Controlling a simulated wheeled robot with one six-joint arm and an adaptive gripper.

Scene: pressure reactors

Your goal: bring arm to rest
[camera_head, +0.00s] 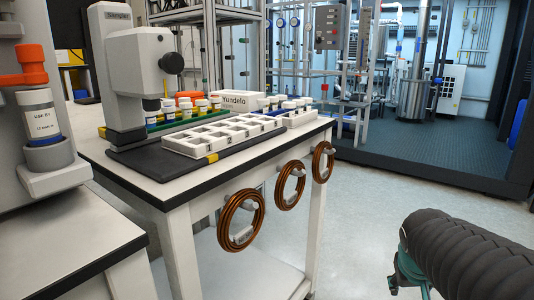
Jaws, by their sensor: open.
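My arm (470,250) shows at the lower right as a black ribbed sleeve, with a teal part (408,272) below its near end. It is over the floor, to the right of the white bench and apart from it. The fingertips of my gripper are not clearly seen; only the teal part shows at the sleeve's left end, partly hidden by the sleeve. Nothing is visible held there.
A white bench (310,133) carries a compartment tray (196,145), several vials and a grey device (140,58). Copper coils (241,220) hang on its front side. An orange-topped station (42,170) stands at left. Grey floor (400,175) is clear between bench and arm.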

